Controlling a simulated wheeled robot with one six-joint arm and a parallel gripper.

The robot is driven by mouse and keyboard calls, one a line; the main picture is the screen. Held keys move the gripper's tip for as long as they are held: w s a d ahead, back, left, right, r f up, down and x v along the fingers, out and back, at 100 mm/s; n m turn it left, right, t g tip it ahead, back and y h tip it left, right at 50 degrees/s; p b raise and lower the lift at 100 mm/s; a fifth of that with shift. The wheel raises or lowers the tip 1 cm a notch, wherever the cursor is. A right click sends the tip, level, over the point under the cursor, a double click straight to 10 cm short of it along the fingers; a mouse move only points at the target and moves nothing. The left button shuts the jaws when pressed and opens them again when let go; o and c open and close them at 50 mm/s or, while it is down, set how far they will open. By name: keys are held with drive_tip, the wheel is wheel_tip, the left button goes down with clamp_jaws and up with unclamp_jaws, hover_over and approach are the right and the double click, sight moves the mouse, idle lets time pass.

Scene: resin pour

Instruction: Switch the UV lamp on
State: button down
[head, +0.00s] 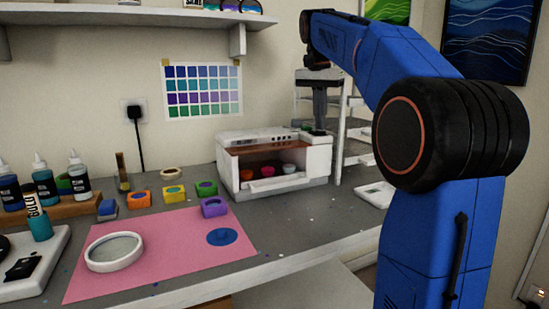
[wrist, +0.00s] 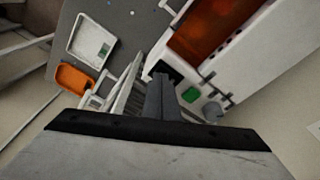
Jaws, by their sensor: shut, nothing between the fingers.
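The UV lamp (head: 322,160) is a white box on the grey bench, with an orange-brown window and small coloured pots inside its open front. In the wrist view the lamp (wrist: 262,48) shows its orange window, a green button (wrist: 191,95) and a grey round knob (wrist: 212,108) at one end. My gripper (head: 318,128) points down over the lamp's right end, fingers shut and empty. In the wrist view my gripper (wrist: 160,80) has its fingertips beside the green button. I cannot tell whether they touch the lamp.
A pink mat (head: 180,260) holds a white ring-shaped dish (head: 114,252) and a blue disc (head: 222,237). Several coloured pots stand left of the lamp. A white rack (head: 357,150) stands close on its right. A small white scale (head: 375,193) lies at the bench's right.

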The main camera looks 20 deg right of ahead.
drive_tip(key=shift+f, duration=0.2)
drive_tip(key=shift+r, duration=0.1)
wheel_tip(320, 180, up, 7)
idle(1.1)
idle(0.4)
